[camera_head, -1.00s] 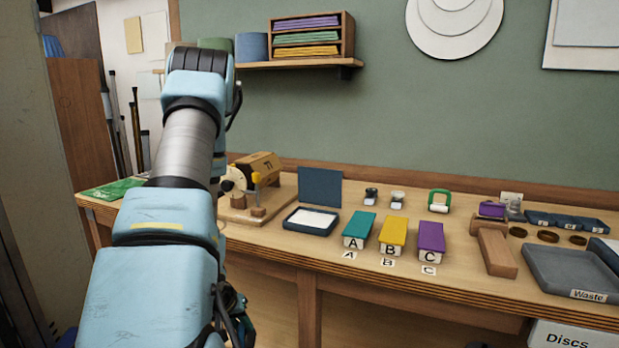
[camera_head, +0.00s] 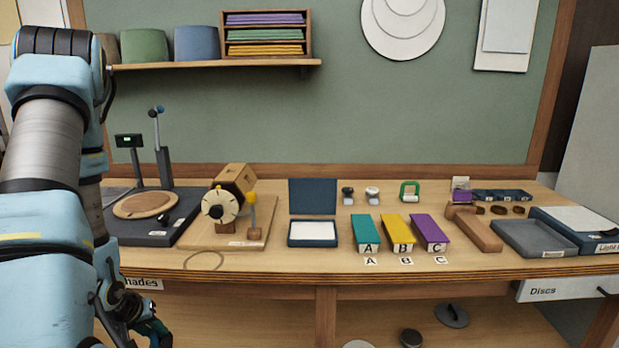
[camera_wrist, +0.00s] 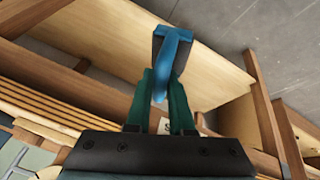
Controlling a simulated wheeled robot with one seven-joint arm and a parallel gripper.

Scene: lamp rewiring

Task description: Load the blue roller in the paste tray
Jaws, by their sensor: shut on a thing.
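The blue roller (camera_wrist: 172,50) is between my gripper's green fingers (camera_wrist: 163,88) in the wrist view. Its looped blue frame and a darker blue part stick out past the fingertips. My gripper is shut on it, low and in front of the bench, over the floor. In the head view my gripper is at the bottom left, mostly hidden behind my arm. The paste tray (camera_head: 312,243) is a shallow dark blue tray with a white fill, on the bench, with a dark blue panel (camera_head: 312,196) upright behind it. The roller is well apart from the tray.
Teal, yellow and purple blocks A (camera_head: 366,230), B (camera_head: 398,230) and C (camera_head: 429,230) lie right of the tray. A wooden fixture (camera_head: 232,195) on a board stands left. The bench front edge lies between my gripper and the tray.

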